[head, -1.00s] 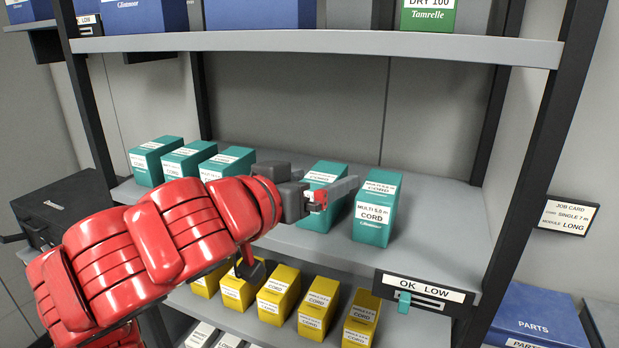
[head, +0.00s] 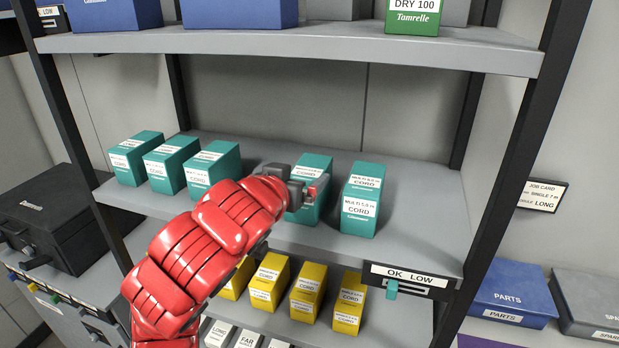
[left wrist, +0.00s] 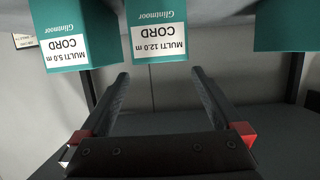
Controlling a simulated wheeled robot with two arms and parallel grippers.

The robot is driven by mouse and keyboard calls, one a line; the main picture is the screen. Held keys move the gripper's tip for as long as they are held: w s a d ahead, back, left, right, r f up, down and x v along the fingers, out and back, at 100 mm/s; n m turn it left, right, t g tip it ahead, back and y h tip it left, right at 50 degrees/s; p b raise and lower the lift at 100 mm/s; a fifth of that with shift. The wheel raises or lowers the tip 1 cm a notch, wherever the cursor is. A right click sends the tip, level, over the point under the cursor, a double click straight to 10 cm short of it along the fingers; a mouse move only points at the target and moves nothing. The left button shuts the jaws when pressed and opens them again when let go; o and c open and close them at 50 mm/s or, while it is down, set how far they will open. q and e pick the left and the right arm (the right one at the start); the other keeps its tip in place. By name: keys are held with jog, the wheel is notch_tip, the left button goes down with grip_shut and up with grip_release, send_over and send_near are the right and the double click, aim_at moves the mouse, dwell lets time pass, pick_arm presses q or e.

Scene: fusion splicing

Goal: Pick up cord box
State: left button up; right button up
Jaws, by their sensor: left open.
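Teal cord boxes stand on the middle shelf (head: 420,228). Three are in a left group (head: 211,172), and one box (head: 316,163) stands partly behind my left gripper (head: 306,192). Another teal box (head: 361,200), labelled MULTI 5.0 m CORD, stands to its right. In the left wrist view, upside down, the gripper (left wrist: 160,77) is open and empty, its fingers pointing towards the MULTI 12.0 m CORD box (left wrist: 155,25); the gap to it is hard to judge. Yellow cord boxes (head: 308,292) stand on the shelf below, partly hidden by my arm. My right gripper is out of view.
An upper shelf (head: 300,42) with blue and green boxes runs overhead. Dark posts (head: 500,190) flank the rack. A job card (head: 541,195) reading SINGLE 7 m, LONG hangs at right. A blue PARTS box (head: 511,292) is at lower right, and a black case (head: 45,225) at left.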

aim_at(308, 170)
pick_arm(q)
jog(key=x, duration=0.2)
jog(key=shift+w+f+p, duration=0.2)
jog(key=shift+w+p, duration=0.1)
jog(key=shift+w, duration=0.05)
jog(key=shift+w+d+p, duration=0.15)
jog(key=shift+w+p, duration=0.15)
jog(key=p+x, duration=0.2)
jog(key=x, duration=0.2)
jog(key=shift+f+p, duration=0.15)
jog(key=shift+p, duration=0.15)
jog(key=shift+w+f, duration=0.2)
jog(key=shift+w, duration=0.1)
jog(key=c, duration=1.5)
jog(key=shift+r, duration=0.1)
